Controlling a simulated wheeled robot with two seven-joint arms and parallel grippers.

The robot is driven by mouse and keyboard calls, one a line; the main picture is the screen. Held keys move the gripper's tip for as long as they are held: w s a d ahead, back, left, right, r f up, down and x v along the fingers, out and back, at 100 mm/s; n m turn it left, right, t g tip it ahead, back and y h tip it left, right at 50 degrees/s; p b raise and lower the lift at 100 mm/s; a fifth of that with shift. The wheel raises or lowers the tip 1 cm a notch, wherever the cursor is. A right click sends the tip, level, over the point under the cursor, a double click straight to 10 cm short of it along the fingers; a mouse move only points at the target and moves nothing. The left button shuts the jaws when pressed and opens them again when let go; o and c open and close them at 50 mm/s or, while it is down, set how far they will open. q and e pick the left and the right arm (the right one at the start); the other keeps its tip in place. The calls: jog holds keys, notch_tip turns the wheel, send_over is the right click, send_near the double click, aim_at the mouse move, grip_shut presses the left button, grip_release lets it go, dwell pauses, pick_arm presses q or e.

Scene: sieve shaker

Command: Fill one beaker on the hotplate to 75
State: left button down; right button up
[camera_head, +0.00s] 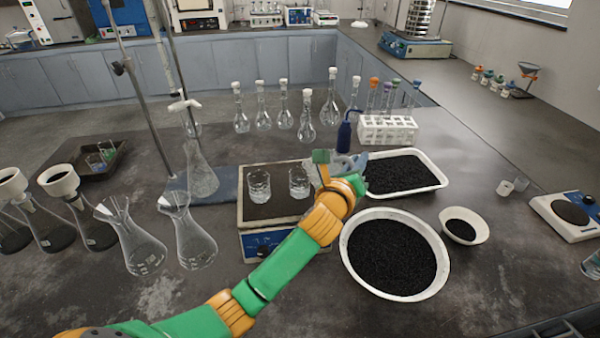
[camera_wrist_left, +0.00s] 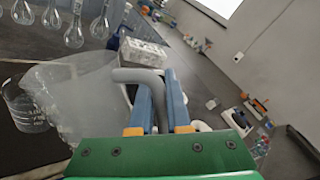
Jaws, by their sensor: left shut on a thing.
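A hotplate (camera_head: 280,210) with a blue front stands mid-table in the head view. Two clear glass beakers (camera_head: 260,186) (camera_head: 299,182) stand on its dark top, side by side. My left gripper (camera_head: 338,168) is just right of the right beaker. It is shut on the grey handle (camera_wrist_left: 138,75) of a clear jug (camera_wrist_left: 75,100), which shows large in the left wrist view. In the head view the jug is mostly hidden behind the gripper. Its fill level cannot be told. One beaker (camera_wrist_left: 24,108) shows beside the jug in the wrist view. My right gripper is not in view.
White trays of black grains (camera_head: 405,172) (camera_head: 393,254) and a small bowl (camera_head: 464,225) lie right of my arm. Tall flasks (camera_head: 132,238) stand left. A blue wash bottle (camera_head: 344,135), white rack (camera_head: 386,130) and several volumetric flasks stand behind the hotplate.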

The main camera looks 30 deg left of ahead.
pick_arm(q)
jog(key=shift+a+r+n, duration=0.15)
jog(key=shift+a+n, duration=0.15)
jog(key=shift+a, duration=0.05)
jog(key=shift+w+a+r+n+p, duration=0.1)
jog(key=shift+a+r+n+p, duration=0.15)
jog(key=shift+r, duration=0.2)
jog(key=shift+a+r+n+p, duration=0.1)
jog(key=shift+a+r+n, duration=0.25)
jog(key=shift+r, duration=0.1)
jog(key=shift+a+r+n, duration=0.1)
jog(key=shift+n, duration=0.2)
jog(key=shift+a+r+n+g, duration=0.3)
jog(key=shift+a+r+n, duration=0.1)
jog(key=shift+n, duration=0.1)
dwell(0.9)
jog(key=shift+w+a+r+n+h, duration=0.1)
jog(key=shift+a+r+n+h, duration=0.3)
jog(key=shift+a+r+n, duration=0.1)
dwell(2.7)
